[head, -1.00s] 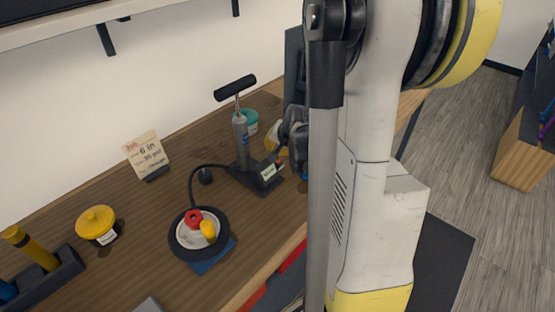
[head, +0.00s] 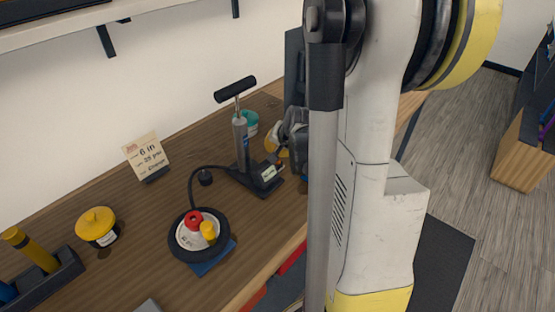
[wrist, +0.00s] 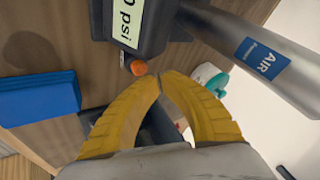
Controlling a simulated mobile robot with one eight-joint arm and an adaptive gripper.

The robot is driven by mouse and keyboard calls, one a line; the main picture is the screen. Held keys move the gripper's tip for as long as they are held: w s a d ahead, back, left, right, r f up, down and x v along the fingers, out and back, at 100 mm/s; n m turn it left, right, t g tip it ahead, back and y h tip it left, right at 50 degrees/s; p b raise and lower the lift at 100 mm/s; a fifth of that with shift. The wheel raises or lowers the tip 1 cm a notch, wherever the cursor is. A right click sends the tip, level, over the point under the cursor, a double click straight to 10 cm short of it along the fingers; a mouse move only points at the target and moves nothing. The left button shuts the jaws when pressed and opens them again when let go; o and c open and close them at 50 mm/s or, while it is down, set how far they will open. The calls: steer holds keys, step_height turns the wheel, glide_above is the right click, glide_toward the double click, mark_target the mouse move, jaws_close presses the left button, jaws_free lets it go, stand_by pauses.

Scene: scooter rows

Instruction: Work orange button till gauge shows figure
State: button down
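The orange button (wrist: 138,67) sits on the end of the dark gauge housing (wrist: 150,25) in the wrist view. The gauge's pale display (wrist: 127,20) is cut off by the frame edge; "0 psi" is readable, and any digit before it is out of sight. My gripper (wrist: 158,80) has its yellow fingertips together, with nothing between them, just beside the button. I cannot tell whether they touch it. In the head view the gauge (head: 267,173) is at the foot of the pump (head: 241,145), with my gripper (head: 276,147) just behind it. A card (head: 146,155) reads "6 in", "35 psi".
A hose runs from the pump to a small wheel (head: 182,243) with red and yellow parts, resting on a blue block (head: 215,262). A yellow-lidded jar (head: 97,224) and a dark rack (head: 50,283) stand left. A teal-topped container (head: 250,120) is behind the pump.

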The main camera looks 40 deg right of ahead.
steer(key=shift+f, duration=0.15)
steer(key=shift+f+b, duration=0.3)
steer(key=shift+b, duration=0.15)
steer(key=shift+f+b, duration=0.45)
stand_by(0.4)
steer(key=shift+r, duration=0.1)
stand_by(5.5)
steer(key=shift+r+p, duration=0.65)
steer(key=shift+r, duration=0.15)
